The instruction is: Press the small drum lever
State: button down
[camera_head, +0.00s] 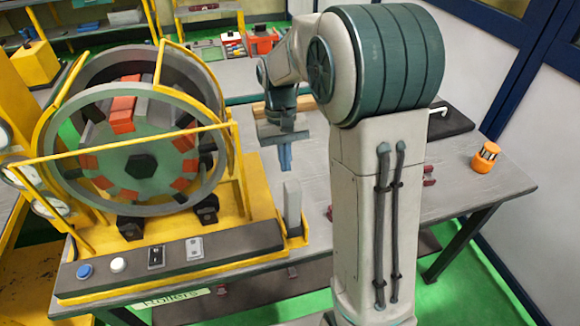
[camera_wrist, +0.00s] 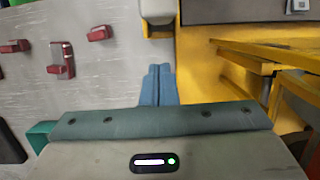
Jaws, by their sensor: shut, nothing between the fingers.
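A light grey upright lever (camera_head: 292,203) stands in a yellow bracket at the right end of the yellow drum machine (camera_head: 240,245). I take it for the small drum lever. The drum (camera_head: 140,140) is round, grey-green with red blocks. My gripper (camera_head: 285,168) points down, just above and behind the lever, apart from it in the head view. Its blue fingers are together and empty. In the wrist view, my gripper (camera_wrist: 160,70) lies just below a pale block (camera_wrist: 158,10) at the top edge, probably the lever's top.
The front panel (camera_head: 170,258) has buttons and switches. Small red clamps (camera_wrist: 62,60) sit on the grey table (camera_head: 455,190) to the right of the machine. An orange lamp-like item (camera_head: 486,158) and a black case (camera_head: 450,122) stand farther right. A yellow rail (camera_wrist: 275,55) is near the gripper.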

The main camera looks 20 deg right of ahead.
jog(key=shift+s+r+p, duration=0.15)
jog(key=shift+s+p, duration=0.25)
jog(key=shift+s, duration=1.5)
